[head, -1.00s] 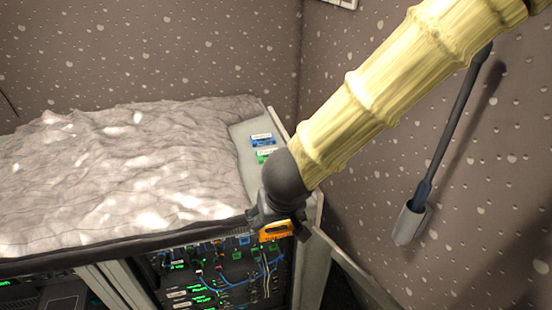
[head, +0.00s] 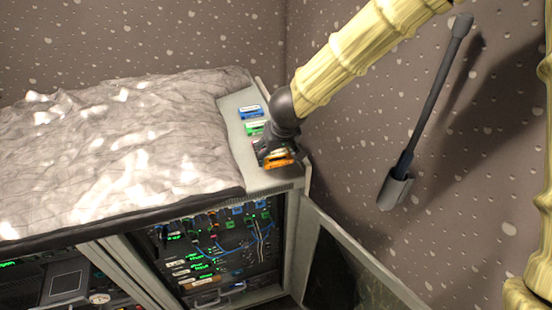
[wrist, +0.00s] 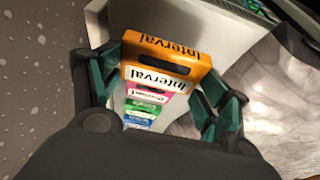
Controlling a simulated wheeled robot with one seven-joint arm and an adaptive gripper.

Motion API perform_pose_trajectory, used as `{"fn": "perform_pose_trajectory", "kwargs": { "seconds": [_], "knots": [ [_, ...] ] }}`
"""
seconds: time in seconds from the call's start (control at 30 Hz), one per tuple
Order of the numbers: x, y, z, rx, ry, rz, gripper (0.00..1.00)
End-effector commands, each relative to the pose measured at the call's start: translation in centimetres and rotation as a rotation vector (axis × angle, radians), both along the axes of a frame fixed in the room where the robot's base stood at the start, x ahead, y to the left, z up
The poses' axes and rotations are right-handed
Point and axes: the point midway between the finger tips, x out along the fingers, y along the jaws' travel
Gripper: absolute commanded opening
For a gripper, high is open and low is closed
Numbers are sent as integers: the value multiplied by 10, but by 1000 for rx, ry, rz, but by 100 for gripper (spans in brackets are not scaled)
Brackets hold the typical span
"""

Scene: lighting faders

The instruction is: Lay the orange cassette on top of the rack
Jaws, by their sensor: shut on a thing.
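The orange cassette (head: 283,160) is held in my gripper (head: 272,156) over the near right part of the rack top (head: 262,179). In the wrist view the cassette (wrist: 166,50) sits between the two green-padded fingers (wrist: 167,78), its "Interval" label showing. The gripper is shut on it. I cannot tell whether it touches the rack top. A blue cassette (head: 251,111) and a green cassette (head: 256,128) lie in a row on the rack top behind it. A pink cassette (wrist: 150,93) shows in the wrist view, nearest the orange one; my gripper largely hides it in the head view.
A crumpled grey cover (head: 120,150) takes up the left of the top. The rack front (head: 225,250) shows cables and green lights. An open door (head: 350,265) stands out at its right. A dark rod in a holder (head: 395,188) is on the right wall.

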Motion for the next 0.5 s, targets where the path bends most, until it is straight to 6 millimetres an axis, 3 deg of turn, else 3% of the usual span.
{"fn": "perform_pose_trajectory", "kwargs": {
  "seconds": [0.2, 0.5],
  "knots": [
    [-1, 0, -28, -1, 2, 1, 52],
    [0, 0, -32, 0, 0, 0, 52]
  ]
}}
